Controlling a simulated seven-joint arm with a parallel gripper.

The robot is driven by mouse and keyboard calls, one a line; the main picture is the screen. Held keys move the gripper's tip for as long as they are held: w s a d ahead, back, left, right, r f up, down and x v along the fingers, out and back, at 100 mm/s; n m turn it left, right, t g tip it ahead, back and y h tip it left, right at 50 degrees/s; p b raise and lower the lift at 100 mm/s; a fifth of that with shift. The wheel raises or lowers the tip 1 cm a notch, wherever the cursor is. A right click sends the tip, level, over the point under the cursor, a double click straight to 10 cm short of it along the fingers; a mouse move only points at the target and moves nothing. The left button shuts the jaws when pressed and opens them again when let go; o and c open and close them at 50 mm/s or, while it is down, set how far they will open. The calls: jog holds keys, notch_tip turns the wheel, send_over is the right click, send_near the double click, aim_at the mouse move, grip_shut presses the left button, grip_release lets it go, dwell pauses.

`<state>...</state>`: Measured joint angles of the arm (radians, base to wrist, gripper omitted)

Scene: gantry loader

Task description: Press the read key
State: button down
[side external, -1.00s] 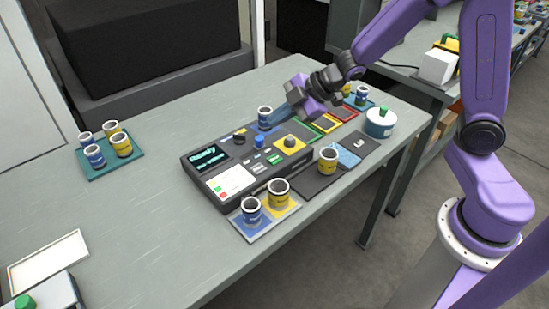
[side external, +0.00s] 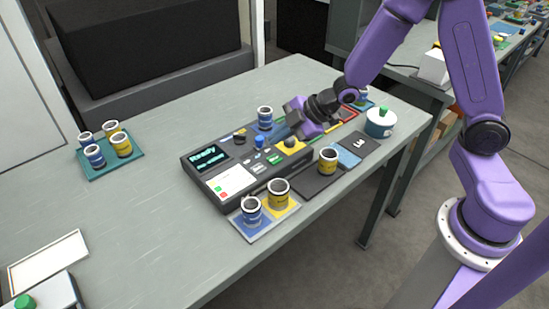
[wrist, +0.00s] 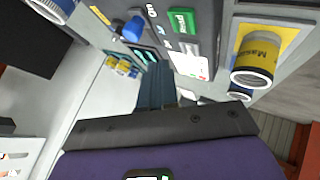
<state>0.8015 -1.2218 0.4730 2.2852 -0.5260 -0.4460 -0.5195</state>
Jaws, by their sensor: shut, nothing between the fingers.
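The control panel (side external: 232,165) is a dark box on the table with a lit display (side external: 208,156) reading "Ready" on its top line. In the wrist view the read key (wrist: 183,22) is a green block with white lettering, beyond my fingertips and to their right. I cannot clearly make out that key in the side view. My gripper (wrist: 157,75) is shut and empty, with its fingers over the panel area and apart from the key in the picture. In the side view my gripper (side external: 284,128) hangs low near the panel's far right end; its tips are hard to separate from the background.
A blue knob (wrist: 133,28) stands left of the read key. A yellow can (side external: 279,194) and a blue can (side external: 252,211) stand before the panel.

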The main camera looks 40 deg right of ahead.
aim_at(278, 159)
jog(key=shift+f, duration=1.7)
jog(key=shift+f, duration=0.15)
dwell(0.7)
jog(key=shift+f, duration=0.25)
jog(key=shift+f, duration=0.35)
dwell(0.9)
jog(key=shift+r, duration=0.8)
jog(key=shift+r, duration=2.5)
